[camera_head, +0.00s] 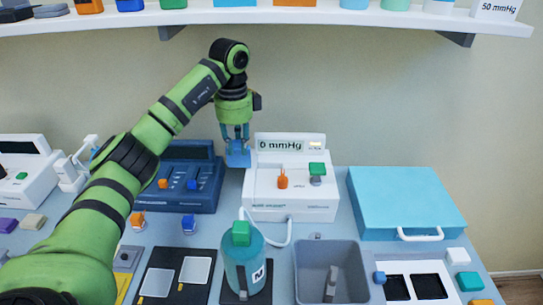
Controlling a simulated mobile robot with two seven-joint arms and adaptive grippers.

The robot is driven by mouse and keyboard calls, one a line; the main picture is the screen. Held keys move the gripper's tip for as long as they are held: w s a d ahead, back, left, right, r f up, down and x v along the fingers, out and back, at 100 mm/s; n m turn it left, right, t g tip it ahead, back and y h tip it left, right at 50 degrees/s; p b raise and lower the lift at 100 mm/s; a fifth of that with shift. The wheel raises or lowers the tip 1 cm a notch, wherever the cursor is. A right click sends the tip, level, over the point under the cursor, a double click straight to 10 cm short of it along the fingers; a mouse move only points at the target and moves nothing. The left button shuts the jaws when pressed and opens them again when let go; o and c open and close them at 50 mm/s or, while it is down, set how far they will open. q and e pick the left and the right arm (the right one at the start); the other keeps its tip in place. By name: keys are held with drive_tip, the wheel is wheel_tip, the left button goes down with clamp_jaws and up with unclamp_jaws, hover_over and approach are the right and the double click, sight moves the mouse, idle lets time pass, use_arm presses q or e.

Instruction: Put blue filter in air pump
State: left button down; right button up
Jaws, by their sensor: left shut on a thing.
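My left gripper (237,135) points down and is shut on a blue block (238,158), which looks like the blue filter. The gripper holds it just left of a white device with a "0 mmHg" display, which looks like the air pump (262,205). The block appears level with the display's lower part, near the device's back left corner. I cannot tell whether it touches anything. An orange piece (282,181) and a green-topped grey piece (317,172) stand on the pump's top. My right gripper is not in view.
A dark blue device (170,205) stands left of the pump. A teal bottle (245,272) with a white tube is in front. A grey bin (347,255) and a light blue case (400,195) are right. A loaded shelf (290,18) runs above.

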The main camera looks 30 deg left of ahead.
use_arm(q)
drive_tip(key=w+d+p, duration=0.3)
drive_tip(key=w+d, duration=0.3)
drive_tip(key=f+p, duration=0.1)
drive_tip(key=f, duration=0.2)
drive_tip(key=f+p, duration=0.1)
drive_tip(key=f, duration=0.2)
drive_tip(key=shift+w+a+f, duration=0.1)
drive_tip(key=shift+a+f, duration=0.05)
drive_tip(key=shift+a, duration=0.05)
drive_tip(key=shift+f, duration=0.35)
